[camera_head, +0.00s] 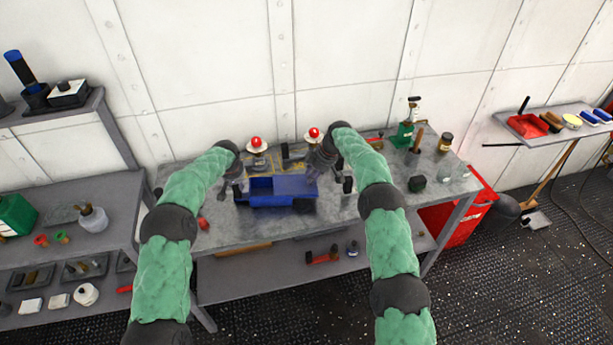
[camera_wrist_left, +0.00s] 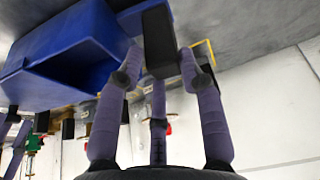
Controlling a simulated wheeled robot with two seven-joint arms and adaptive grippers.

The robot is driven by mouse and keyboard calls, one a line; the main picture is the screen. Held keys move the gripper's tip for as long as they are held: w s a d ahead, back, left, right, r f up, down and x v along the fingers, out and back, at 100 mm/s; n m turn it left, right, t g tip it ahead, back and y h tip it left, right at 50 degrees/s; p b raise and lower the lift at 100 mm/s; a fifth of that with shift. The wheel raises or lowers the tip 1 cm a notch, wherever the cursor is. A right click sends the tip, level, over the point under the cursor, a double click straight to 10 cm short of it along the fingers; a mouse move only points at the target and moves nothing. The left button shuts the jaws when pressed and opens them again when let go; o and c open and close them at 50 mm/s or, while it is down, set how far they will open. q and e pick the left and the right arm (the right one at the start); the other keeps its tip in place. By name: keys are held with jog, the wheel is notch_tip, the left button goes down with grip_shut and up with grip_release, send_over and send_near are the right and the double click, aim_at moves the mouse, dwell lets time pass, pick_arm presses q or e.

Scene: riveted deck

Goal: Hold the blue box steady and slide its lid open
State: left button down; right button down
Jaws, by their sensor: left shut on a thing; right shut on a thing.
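The blue box (camera_head: 262,202) sits on the grey workbench with its left part open from above. Its blue lid (camera_head: 296,185) covers the right part, offset to the right. My left gripper (camera_head: 239,188) is at the box's left end, shut on it. In the left wrist view, the fingers (camera_wrist_left: 160,72) close around a dark block next to the blue box (camera_wrist_left: 60,62), whose hollow shows. My right gripper (camera_head: 318,168) is shut at the lid's right end; its fingers partly cover that end, so the exact contact is hidden.
Two red-topped lamps (camera_head: 257,146) (camera_head: 314,136) stand behind the box. A small red item (camera_head: 203,223) lies left of the box. A red bin (camera_head: 468,212) is below right.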

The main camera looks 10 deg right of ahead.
pick_arm(q)
jog(key=shift+s+f, duration=0.1)
jog(key=shift+f, duration=0.1)
pick_arm(e)
jog(key=shift+w+d+r, duration=0.1)
jog(key=shift+r, duration=0.05)
jog(key=c, duration=1)
grip_release()
pick_arm(q)
jog(key=shift+r, duration=0.1)
pick_arm(e)
jog(key=v, duration=1.1)
jog(key=shift+d+r, duration=0.1)
jog(key=shift+r, duration=0.3)
pick_arm(q)
jog(key=c, duration=0.7)
grip_release()
